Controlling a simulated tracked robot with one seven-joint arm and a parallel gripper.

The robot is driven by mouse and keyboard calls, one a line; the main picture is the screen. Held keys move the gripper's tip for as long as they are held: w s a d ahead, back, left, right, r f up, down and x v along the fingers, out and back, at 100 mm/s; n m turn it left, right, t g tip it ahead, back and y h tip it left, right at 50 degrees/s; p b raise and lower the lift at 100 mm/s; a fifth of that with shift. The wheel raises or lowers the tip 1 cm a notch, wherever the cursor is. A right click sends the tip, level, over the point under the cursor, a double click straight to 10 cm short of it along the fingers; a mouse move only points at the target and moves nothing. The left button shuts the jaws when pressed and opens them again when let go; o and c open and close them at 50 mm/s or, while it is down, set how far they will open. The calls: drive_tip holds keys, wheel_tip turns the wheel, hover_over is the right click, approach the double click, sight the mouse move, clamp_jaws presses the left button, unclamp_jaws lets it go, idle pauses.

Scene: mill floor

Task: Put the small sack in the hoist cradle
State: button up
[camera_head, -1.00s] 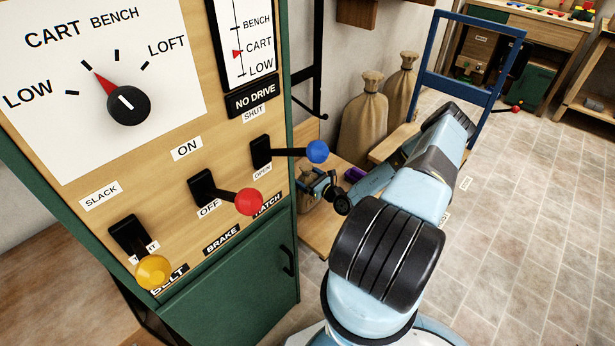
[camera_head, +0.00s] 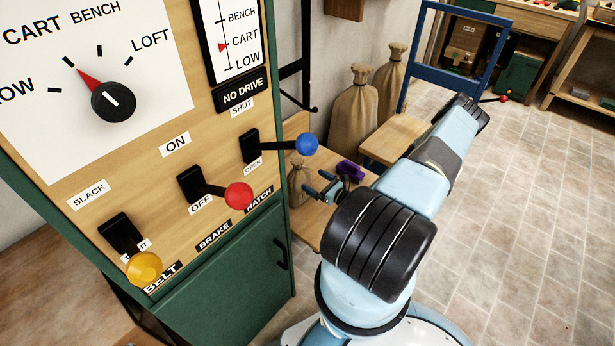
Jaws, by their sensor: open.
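A small tied sack (camera_head: 297,186) stands upright on a low wooden surface (camera_head: 311,222), just right of the control cabinet, which hides part of that surface. My gripper (camera_head: 316,187) is open, with its blue fingers just to the right of the sack. No sack is held between them; whether a fingertip touches the sack I cannot tell. My own arm hides much of the area behind the gripper. I cannot make out a hoist cradle for certain.
The cabinet (camera_head: 240,270) carries blue (camera_head: 307,144), red (camera_head: 238,195) and yellow (camera_head: 144,268) lever knobs. A purple object (camera_head: 350,169) lies behind my gripper. Two large sacks (camera_head: 354,110) stand by the wall near a blue-framed cart (camera_head: 403,92). The right floor is clear.

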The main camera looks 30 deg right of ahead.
drive_tip(key=shift+v, duration=1.25)
idle(0.3)
